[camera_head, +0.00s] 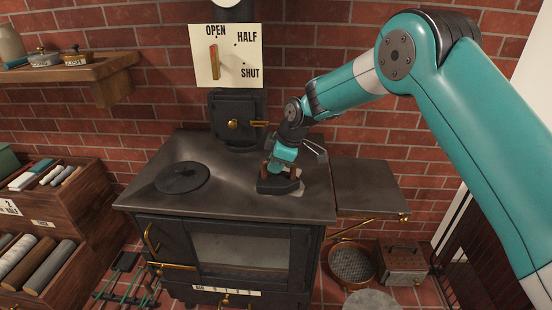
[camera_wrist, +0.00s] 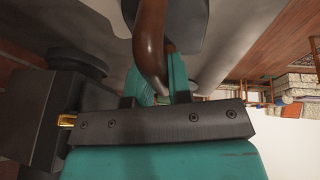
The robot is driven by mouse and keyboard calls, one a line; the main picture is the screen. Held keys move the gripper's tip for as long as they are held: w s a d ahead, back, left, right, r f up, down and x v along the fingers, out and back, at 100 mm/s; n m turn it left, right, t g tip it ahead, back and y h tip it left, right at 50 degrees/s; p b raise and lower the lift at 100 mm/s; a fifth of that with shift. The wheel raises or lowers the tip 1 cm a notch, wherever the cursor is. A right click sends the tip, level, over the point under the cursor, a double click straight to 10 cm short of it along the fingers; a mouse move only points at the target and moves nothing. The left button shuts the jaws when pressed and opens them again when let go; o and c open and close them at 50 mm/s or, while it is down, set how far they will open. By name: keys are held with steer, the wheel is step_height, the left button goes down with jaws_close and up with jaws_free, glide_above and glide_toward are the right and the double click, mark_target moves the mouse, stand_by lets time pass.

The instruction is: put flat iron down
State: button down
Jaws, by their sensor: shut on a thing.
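The flat iron (camera_head: 278,185) is a dark, pointed block with a brown handle. In the head view it is at the right part of the black stove top (camera_head: 235,205), upright, its base at or just above the surface; I cannot tell if it touches. My gripper (camera_head: 284,160) comes down over it from above and is shut on its handle. In the wrist view the brown curved handle (camera_wrist: 151,40) runs between the teal fingers of my gripper (camera_wrist: 158,80). The fingers and wrist hide part of the iron.
A round lid (camera_head: 182,178) lies at the stove top's left. A side shelf (camera_head: 368,186) adjoins its right edge. The flue box (camera_head: 237,118) stands behind, under a sign reading OPEN, HALF, SHUT (camera_head: 226,55). Wooden crates (camera_head: 75,212) stand at left. The stove top's front middle is clear.

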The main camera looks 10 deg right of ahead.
steer(key=shift+w+r, duration=0.1)
steer(key=shift+r, duration=0.05)
steer(key=c, duration=1.1)
jaws_free()
steer(key=shift+f, duration=0.25)
steer(key=shift+o, duration=0.2)
steer(key=shift+r, duration=0.1)
steer(key=b+v, duration=0.4)
steer(key=v, duration=0.8)
steer(key=s+d+r+m+g, duration=0.1)
steer(key=s+m, duration=0.3)
steer(key=s, duration=1.4)
steer(key=s+d+r+m+g, duration=0.1)
steer(key=s+m, duration=0.4)
steer(key=s, duration=1.4)
steer(key=shift+s+d+g, duration=0.25)
steer(key=shift+d+g, duration=0.15)
steer(key=shift+d, duration=0.3)
